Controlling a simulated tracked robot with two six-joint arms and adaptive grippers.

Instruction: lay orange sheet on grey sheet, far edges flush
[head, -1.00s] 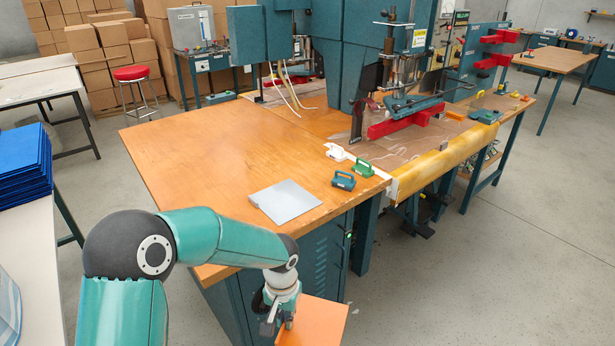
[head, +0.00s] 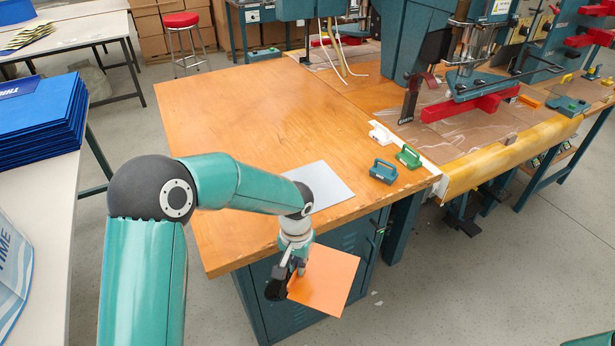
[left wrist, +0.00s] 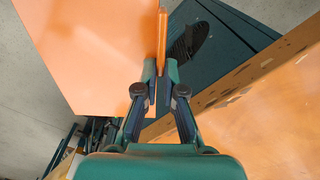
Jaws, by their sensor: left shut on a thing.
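The orange sheet (head: 326,281) hangs in my left gripper (head: 291,268), out in front of the near edge of the wooden table. In the left wrist view, the gripper (left wrist: 162,82) is shut on an upright edge of the orange sheet (left wrist: 95,50). The grey sheet (head: 322,184) lies flat on the wooden table, near its front edge. The left arm covers part of its near left side. The orange sheet is apart from the grey sheet. My right gripper is not in view.
The wooden table (head: 220,125) is clear to the left of the grey sheet. The welding machine (head: 480,85) stands behind right. Blue stacked items (head: 40,125) lie at left.

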